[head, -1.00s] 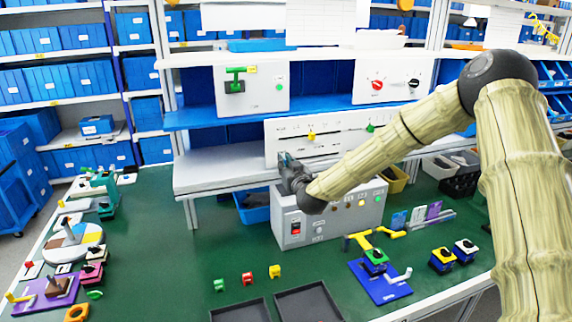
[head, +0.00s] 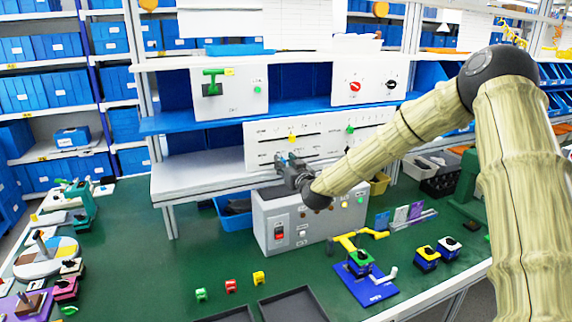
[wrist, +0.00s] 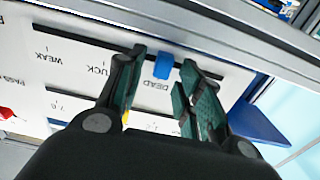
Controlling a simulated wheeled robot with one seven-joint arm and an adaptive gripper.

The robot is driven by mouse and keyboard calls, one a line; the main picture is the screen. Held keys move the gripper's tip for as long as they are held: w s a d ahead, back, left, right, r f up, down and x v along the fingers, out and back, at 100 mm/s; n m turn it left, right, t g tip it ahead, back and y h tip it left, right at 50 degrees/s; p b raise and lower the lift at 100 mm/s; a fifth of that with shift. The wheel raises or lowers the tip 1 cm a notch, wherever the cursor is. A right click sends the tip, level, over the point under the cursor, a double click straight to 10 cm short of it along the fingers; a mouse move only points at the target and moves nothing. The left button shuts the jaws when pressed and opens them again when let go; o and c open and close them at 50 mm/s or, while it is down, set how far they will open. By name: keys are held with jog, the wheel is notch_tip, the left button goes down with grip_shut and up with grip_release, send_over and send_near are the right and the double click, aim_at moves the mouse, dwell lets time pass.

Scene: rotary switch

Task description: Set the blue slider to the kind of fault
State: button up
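My gripper (wrist: 162,62) is open, with a finger on either side of the blue slider. I cannot tell whether either finger touches it.
A grey control box (head: 290,218) stands just below my gripper. A metal edge (wrist: 220,25) runs along the panel in the wrist view. Two switch boxes, one white with a green handle (head: 228,95), sit on the blue shelf above. Small parts stand on the green table (head: 150,250).

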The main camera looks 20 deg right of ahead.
jog(key=s, duration=1.2)
jog(key=shift+d, duration=0.2)
dwell(0.4)
